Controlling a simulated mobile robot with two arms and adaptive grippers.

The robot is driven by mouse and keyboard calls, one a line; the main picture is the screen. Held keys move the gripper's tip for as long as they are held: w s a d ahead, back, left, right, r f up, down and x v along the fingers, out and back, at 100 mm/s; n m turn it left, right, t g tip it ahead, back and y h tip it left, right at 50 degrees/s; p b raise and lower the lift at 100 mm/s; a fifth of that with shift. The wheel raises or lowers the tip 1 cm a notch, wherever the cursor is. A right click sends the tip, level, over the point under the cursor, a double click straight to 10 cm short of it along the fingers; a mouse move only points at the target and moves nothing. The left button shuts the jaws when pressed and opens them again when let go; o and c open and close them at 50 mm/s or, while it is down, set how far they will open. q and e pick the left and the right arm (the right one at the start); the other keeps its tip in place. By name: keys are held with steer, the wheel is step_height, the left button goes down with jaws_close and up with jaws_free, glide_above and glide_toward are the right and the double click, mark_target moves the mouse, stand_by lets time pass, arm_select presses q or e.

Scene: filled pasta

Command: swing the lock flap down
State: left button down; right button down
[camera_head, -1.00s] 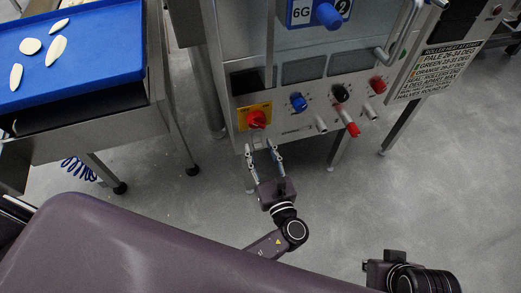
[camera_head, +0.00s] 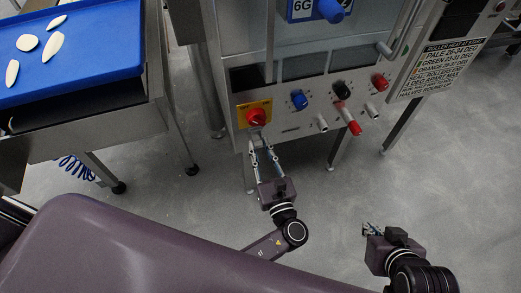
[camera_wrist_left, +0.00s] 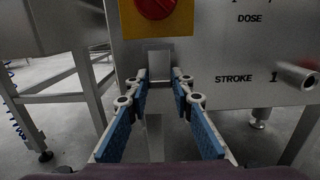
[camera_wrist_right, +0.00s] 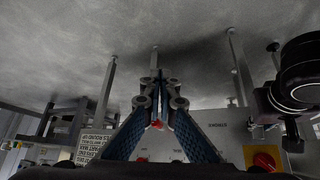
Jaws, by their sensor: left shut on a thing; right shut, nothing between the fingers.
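The lock flap is a small grey metal plate (camera_wrist_left: 159,72) directly below the red rotary switch (camera_head: 257,117) on its yellow plate (camera_head: 243,124). In the left wrist view the flap's end lies between my left fingertips. My left gripper (camera_head: 262,148) is shut on it, reaching up from below the panel. The flap's exact tilt is hard to tell. My right gripper (camera_head: 372,229) is shut and empty, low and to the right, apart from the machine. Its fingertips (camera_wrist_right: 160,80) meet in the right wrist view.
The machine's front panel carries a blue knob (camera_head: 299,100), a black knob (camera_head: 342,90), a red knob (camera_head: 380,81) and a red-tipped lever (camera_head: 354,128). A blue tray (camera_head: 75,75) with pale pasta pieces stands at the left. The floor between my arms is clear.

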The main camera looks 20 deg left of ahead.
arm_select(q)
steer(key=shift+f+b, duration=0.25)
steer(key=shift+b, duration=0.35)
arm_select(e)
steer(key=w+a+r+t+y+b, duration=0.2)
steer(key=w+a+r+t, duration=0.2)
steer(key=w+r+t, duration=0.5)
arm_select(q)
steer(key=shift+w+a+f+t+y+b, duration=0.1)
steer(key=shift+w+a+t+y+b, duration=0.15)
steer(key=shift+t+b, duration=0.25)
steer(key=shift+w+f+t+y+b, duration=0.1)
steer(key=shift+t+y+b, duration=0.25)
steer(key=shift+t+b, duration=0.15)
arm_select(e)
step_height(320, 180, up, 16)
steer(key=w+a+t+y, duration=0.1)
steer(key=a+t+y, duration=0.1)
steer(key=t, duration=0.3)
steer(key=shift+w+n+y, duration=0.2)
steer(key=shift+n+y, duration=0.1)
arm_select(q)
steer(key=c, duration=1.7)
jaws_free()
steer(key=v, duration=1.2)
steer(key=shift+f, duration=0.1)
